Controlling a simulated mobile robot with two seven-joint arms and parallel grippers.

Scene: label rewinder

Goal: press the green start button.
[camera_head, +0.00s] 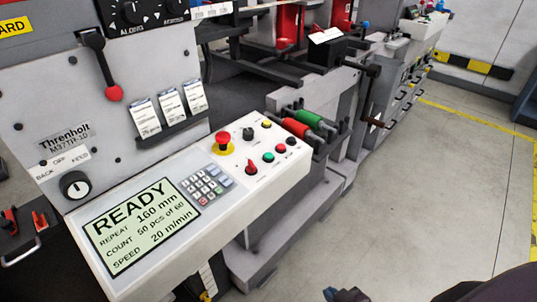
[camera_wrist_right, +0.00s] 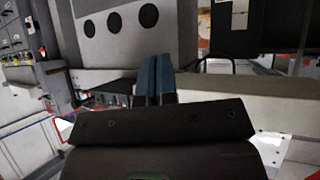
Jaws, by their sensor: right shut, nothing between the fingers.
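The green start button (camera_head: 268,157) is a small round button on the sloped white control panel (camera_head: 292,178) in the head view. It sits below a black knob and right of a red selector switch (camera_head: 251,167). Nothing covers it. My right gripper (camera_head: 345,295) shows only as dark blue fingertips at the bottom edge of the head view, well below and right of the button and apart from the panel. In the right wrist view its blue fingers (camera_wrist_right: 157,80) are together with nothing between them. The button cannot be made out there. My left gripper is not in view.
A red emergency stop (camera_head: 223,142) on a yellow base, a keypad (camera_head: 206,185) and a display reading READY (camera_head: 140,225) share the panel. Red and green rollers (camera_head: 305,123) stand just beyond its far right end. The floor (camera_head: 425,180) on the right is clear.

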